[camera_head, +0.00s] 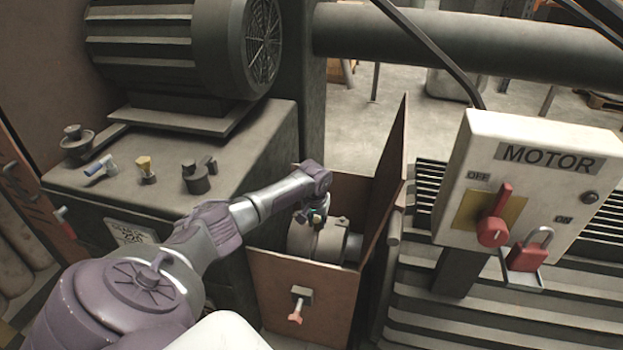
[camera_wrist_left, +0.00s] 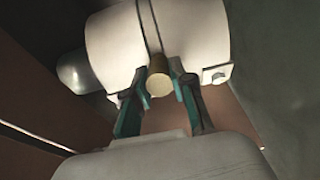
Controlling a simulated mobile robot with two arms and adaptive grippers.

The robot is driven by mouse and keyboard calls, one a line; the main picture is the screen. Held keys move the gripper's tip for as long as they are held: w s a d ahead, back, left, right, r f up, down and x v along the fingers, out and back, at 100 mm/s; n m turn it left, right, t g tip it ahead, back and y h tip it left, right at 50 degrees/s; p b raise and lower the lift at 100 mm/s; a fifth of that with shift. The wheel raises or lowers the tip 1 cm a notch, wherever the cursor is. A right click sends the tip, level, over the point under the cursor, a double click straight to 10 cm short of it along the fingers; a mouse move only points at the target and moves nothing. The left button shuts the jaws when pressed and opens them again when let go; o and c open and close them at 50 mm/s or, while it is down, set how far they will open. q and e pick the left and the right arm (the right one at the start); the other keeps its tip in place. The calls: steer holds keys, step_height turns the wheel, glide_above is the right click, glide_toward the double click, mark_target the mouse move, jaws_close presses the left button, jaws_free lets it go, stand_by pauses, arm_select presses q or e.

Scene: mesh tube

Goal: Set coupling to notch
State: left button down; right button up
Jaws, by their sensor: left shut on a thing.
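The coupling (camera_head: 304,238) is a pale grey cylinder inside an open brown guard box, below my left gripper (camera_head: 318,212). In the left wrist view the coupling (camera_wrist_left: 110,40) fills the top, with a dark seam around it and a bolted tab at its right. A short brass-coloured peg (camera_wrist_left: 158,82) sticks out at the seam. My left gripper (camera_wrist_left: 153,94) has its green fingers on either side of this peg and is shut on it. I cannot make out the notch. My right gripper is in neither view.
The brown guard box (camera_head: 300,290) has a raised lid (camera_head: 390,180) on its right and a red-handled latch (camera_head: 297,305) in front. The motor switch box (camera_head: 535,175) carries a red lever and a red padlock (camera_head: 527,257). Small tools stand on the pedestal (camera_head: 235,150) at left.

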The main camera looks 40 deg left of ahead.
mark_target(316, 235)
arm_select(q)
steer(key=s+p, duration=0.1)
steer(key=p, duration=0.1)
steer(key=s+t+p, duration=0.1)
steer(key=p, duration=0.1)
steer(key=shift+d+f+y, duration=0.1)
steer(key=shift+d+y, duration=0.2)
steer(key=shift+d, duration=0.1)
steer(key=shift+s+d+f+t+p, duration=0.1)
steer(key=shift+d+f+t+p, duration=0.1)
steer(key=shift+t+p, duration=0.25)
steer(key=shift+s+d+f, duration=0.1)
steer(key=shift+f, duration=0.15)
steer(key=c, duration=1)
jaws_free()
steer(key=shift+s, duration=0.1)
steer(key=shift+r, duration=0.1)
